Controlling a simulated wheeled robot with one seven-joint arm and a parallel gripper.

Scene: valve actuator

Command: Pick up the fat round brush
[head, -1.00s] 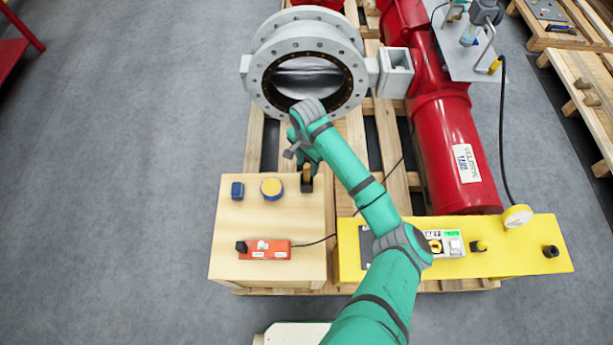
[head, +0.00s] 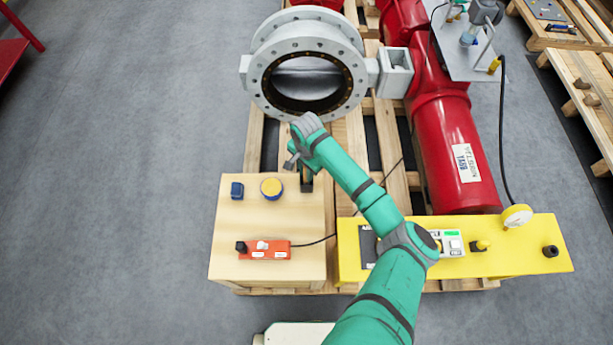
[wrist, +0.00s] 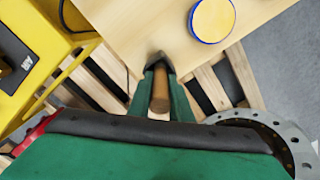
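The fat round brush (head: 307,185) stands upright on the beige tabletop near its right rear corner, its dark lower part showing in the head view. My gripper (head: 305,165) is over it and hides its upper part. In the wrist view the brush's brown wooden handle (wrist: 160,92) points towards the camera. My two green fingers (wrist: 159,80) lie on either side of the handle, close to it. I cannot tell whether they touch it.
An orange box (head: 265,250) with a cable lies nearer. A grey flanged valve (head: 308,80) is behind. A yellow bench (head: 500,258) stands to the right.

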